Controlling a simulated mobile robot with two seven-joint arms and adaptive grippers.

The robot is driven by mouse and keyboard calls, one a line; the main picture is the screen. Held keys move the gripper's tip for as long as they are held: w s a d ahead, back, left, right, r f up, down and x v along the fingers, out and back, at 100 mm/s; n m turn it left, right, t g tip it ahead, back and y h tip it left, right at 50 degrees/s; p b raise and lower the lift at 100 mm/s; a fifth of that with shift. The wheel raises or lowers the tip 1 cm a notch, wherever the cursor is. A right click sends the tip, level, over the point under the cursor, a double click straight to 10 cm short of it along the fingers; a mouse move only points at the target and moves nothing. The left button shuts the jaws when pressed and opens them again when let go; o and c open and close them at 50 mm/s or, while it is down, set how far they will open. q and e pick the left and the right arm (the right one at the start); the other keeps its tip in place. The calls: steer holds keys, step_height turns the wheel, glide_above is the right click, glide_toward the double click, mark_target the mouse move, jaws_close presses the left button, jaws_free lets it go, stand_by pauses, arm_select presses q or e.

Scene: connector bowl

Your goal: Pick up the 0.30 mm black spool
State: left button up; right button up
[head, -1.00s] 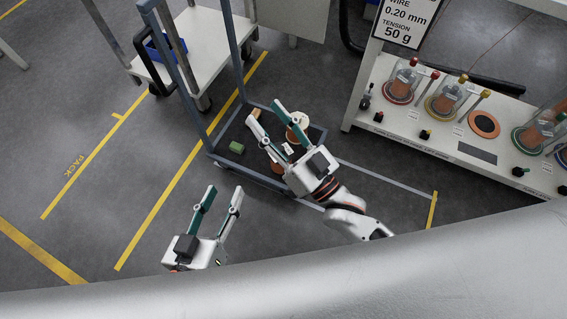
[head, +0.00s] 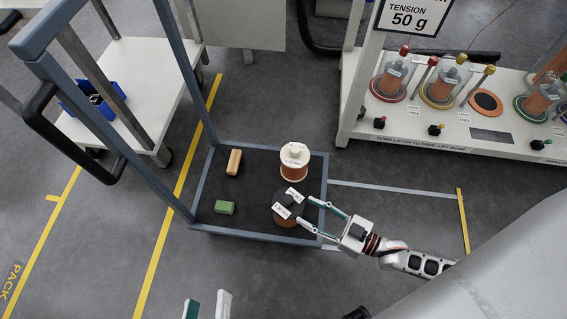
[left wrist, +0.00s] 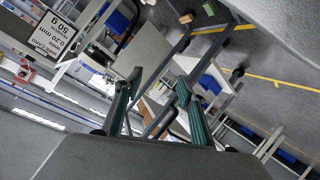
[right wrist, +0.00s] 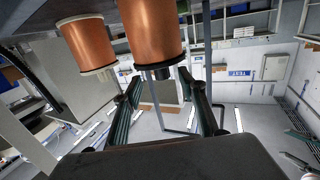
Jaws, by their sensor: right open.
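The black spool (head: 277,199) has a dark flange with white labels and copper wire. It stands on the cart's deck near the front right corner. In the right wrist view its copper side (right wrist: 152,28) and dark flange show close, above and between the fingers. My right gripper (head: 310,218) is open, its fingertips at the black spool's right side; I cannot tell whether they touch it. The right wrist view shows its spread fingers (right wrist: 165,90) with nothing between the tips. My left gripper (head: 206,306) is open and empty at the bottom edge, low in front of the cart.
A white-flanged copper spool (head: 294,172) stands just behind the black one. A tan block (head: 234,162) and a green block (head: 224,207) lie to the left on the cart deck (head: 255,185). The cart has a raised rim and tall posts. A bench with spools (head: 470,135) stands right.

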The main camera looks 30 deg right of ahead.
mark_target(293, 203)
steer(key=x, duration=0.3)
steer(key=b+x, duration=0.1)
steer(key=x, duration=0.3)
steer(key=shift+w+a+r, duration=0.15)
steer(key=shift+w+a, duration=0.05)
steer(key=shift+a, duration=0.1)
arm_select(q)
steer(key=shift+d+n, duration=0.55)
steer(key=shift+n, duration=0.35)
arm_select(e)
steer(key=shift+c, duration=0.3)
jaws_close()
arm_select(q)
steer(key=shift+r, duration=0.1)
arm_select(e)
steer(key=shift+w+r, duration=0.15)
steer(key=shift+r, duration=0.1)
